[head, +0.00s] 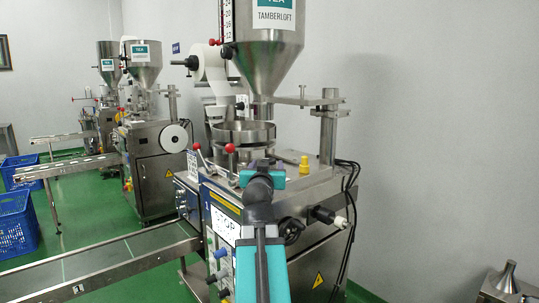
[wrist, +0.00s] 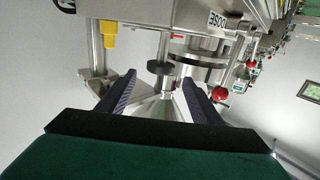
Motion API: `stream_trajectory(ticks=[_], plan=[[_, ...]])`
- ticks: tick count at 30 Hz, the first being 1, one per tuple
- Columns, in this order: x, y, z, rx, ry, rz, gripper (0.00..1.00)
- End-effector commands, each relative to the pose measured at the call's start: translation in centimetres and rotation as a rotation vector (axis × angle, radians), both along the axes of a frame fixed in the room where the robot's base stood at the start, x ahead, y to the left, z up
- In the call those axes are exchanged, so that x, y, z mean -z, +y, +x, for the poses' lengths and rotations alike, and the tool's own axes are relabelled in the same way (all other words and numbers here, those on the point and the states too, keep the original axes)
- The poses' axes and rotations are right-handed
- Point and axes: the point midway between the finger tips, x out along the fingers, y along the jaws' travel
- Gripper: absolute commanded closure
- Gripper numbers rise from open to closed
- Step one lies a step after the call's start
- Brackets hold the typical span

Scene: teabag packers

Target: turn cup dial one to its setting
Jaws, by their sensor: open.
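A small dark round knob (wrist: 161,69) on a metal stem shows in the wrist view. It looks like cup dial one, but I see no setting marks on it. A "DOSE" label (wrist: 217,20) is on the machine beside it. My gripper (wrist: 158,82) is open and empty, its two dark fingers on either side of the line to the knob. The knob appears beyond the fingertips, and I cannot tell how far. In the head view, my arm reaches the top of the nearest machine (head: 318,184). It hides the fingers and the knob there.
A red-balled lever (head: 230,148) and a round metal bowl (head: 243,132) are close by. The hopper (head: 268,60) hangs above. A conveyor (head: 110,262) extends left.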

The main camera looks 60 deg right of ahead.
Motion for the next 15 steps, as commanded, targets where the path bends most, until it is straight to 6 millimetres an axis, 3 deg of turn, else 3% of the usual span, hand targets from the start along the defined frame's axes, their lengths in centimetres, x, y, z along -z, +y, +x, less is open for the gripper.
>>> stream_trajectory(ticks=[15], plan=[[-0.41, -1.15, 0.20, 0.016, -0.003, -0.001, 0.40]])
